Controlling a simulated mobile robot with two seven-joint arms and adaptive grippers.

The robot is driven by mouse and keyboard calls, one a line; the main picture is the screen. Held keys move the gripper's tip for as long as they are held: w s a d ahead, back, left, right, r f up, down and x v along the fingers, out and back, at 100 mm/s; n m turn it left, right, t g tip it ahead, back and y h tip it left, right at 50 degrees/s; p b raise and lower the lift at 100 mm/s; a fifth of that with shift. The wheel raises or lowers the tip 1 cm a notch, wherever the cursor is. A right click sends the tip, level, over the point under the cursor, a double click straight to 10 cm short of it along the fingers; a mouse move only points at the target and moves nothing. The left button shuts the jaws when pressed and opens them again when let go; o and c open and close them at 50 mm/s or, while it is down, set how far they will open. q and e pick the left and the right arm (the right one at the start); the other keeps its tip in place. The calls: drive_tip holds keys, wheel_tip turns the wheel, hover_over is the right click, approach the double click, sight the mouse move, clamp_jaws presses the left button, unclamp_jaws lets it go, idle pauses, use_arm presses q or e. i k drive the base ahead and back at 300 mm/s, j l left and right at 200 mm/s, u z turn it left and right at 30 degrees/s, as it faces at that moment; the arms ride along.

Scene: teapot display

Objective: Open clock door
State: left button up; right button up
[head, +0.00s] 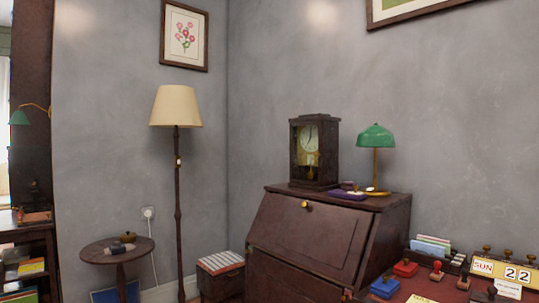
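A dark wooden mantel clock (314,152) stands upright on top of the brown slant-front desk (312,238), near its left end. Its glazed front shows a pale dial (309,138) above and a brass-coloured pendulum area below. The front faces toward me and a little left, and the door looks closed. A small latch or knob cannot be made out at this size. Neither of my grippers is in view.
A green-shaded lamp (376,138) and a dark blue item (347,195) stand right of the clock. A floor lamp (176,107) and round side table (117,251) are at left. Stamps, cards and a calendar (505,271) crowd the lower right. Floor space barely shows.

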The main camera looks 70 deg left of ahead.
sight(319, 154)
drive_tip(key=u, duration=1.95)
